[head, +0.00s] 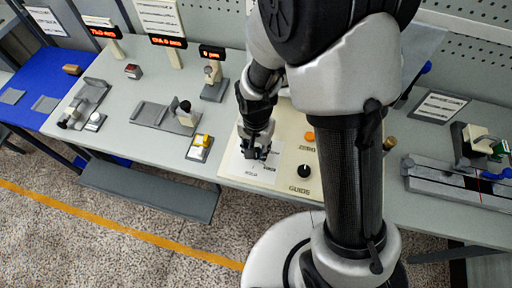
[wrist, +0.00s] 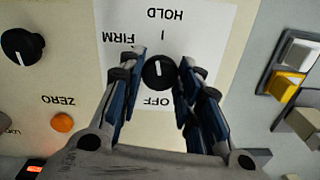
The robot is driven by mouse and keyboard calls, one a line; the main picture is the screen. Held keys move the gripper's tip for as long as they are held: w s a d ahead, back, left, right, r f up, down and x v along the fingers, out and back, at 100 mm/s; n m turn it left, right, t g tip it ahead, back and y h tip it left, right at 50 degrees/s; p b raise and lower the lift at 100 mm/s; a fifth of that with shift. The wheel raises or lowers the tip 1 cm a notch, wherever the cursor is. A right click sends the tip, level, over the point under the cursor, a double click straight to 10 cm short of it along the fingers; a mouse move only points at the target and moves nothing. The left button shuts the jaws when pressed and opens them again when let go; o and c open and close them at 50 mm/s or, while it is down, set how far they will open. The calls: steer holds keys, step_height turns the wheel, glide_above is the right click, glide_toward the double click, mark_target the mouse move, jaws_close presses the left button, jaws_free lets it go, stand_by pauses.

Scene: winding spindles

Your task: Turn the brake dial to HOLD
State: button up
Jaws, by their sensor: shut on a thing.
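The brake dial (wrist: 159,72) is a round black knob with a white pointer line on a white label card (wrist: 212,20). The wrist view shows the card upside down, with HOLD at the top, FIRM at the upper left and OFF below the dial. The pointer line is nearly upright and appears to lie towards the HOLD side. My gripper (wrist: 161,75) has its blue-padded fingers on either side of the dial, shut on it. In the head view my gripper (head: 257,153) is down at the card, and the dial is hidden there.
A black GUIDE dial (head: 303,171) and an orange ZERO button (head: 310,138) share the cream panel. A yellow-and-white switch (head: 200,147) sits left of the panel. Spindle fixtures stand further left, and a rail unit (head: 455,185) lies on the right.

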steer(key=shift+m, duration=1.3)
steer(key=o, duration=1.1)
steer(key=shift+r, duration=6)
